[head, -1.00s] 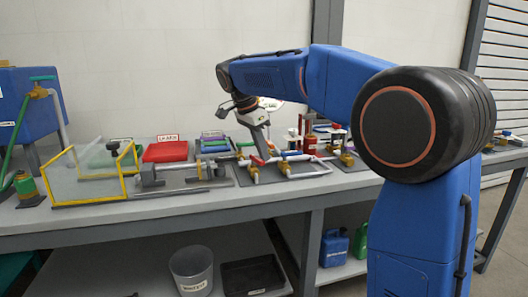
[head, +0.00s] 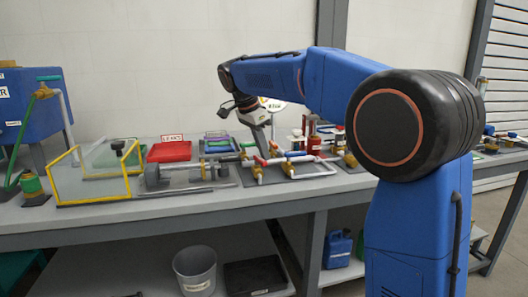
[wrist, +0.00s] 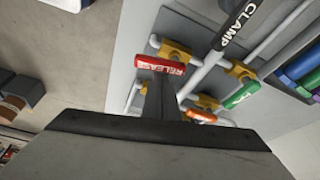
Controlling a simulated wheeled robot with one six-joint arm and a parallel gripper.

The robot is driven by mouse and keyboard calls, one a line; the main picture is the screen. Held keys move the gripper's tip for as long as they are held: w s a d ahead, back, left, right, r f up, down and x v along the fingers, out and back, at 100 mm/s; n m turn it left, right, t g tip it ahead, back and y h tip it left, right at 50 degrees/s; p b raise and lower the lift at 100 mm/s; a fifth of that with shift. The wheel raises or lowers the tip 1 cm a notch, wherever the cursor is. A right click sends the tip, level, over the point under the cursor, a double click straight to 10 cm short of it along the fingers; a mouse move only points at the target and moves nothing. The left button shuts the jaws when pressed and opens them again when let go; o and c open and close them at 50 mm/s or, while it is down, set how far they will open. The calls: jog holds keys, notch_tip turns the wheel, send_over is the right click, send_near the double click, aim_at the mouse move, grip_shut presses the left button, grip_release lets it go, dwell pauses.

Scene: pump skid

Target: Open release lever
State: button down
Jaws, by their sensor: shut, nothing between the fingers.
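The release lever is a red handle marked RELEASE (wrist: 160,65), on a yellow valve body on the pipework panel in the wrist view. It also shows small in the head view (head: 259,161). My gripper (wrist: 158,88) is shut and empty, its fingertips right by the lower edge of the red handle in the picture. I cannot tell whether they touch it. In the head view my gripper (head: 266,153) points down at the pipework, just beside the red handle. The fingers hide part of the valve below the handle.
Near the lever are a dark CLAMP handle (wrist: 236,22), a green handle (wrist: 241,95) and an orange handle (wrist: 201,117). White pipes run between them. In the head view, a red tray (head: 169,152) and a yellow-edged clear guard (head: 98,180) stand left on the bench.

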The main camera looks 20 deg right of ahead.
notch_tip(320, 180, up, 9)
jog(key=shift+d+r, duration=0.2)
jog(key=shift+d, duration=0.1)
dwell(0.5)
jog(key=s+d+f+n+t+y, duration=0.1)
jog(key=s+d+f+n, duration=0.25)
jog(key=s, duration=0.55)
jog(key=s+d+f+n+t+y, duration=0.1)
jog(key=s+d+f+n, duration=0.3)
jog(key=s, duration=0.6)
jog(key=s+f+n+t+y, duration=0.1)
jog(key=s+f+n, duration=0.6)
jog(key=s+f, duration=1.3)
jog(key=shift+f+t+y, duration=0.3)
jog(key=shift+f+t, duration=0.1)
jog(key=shift+f, duration=0.5)
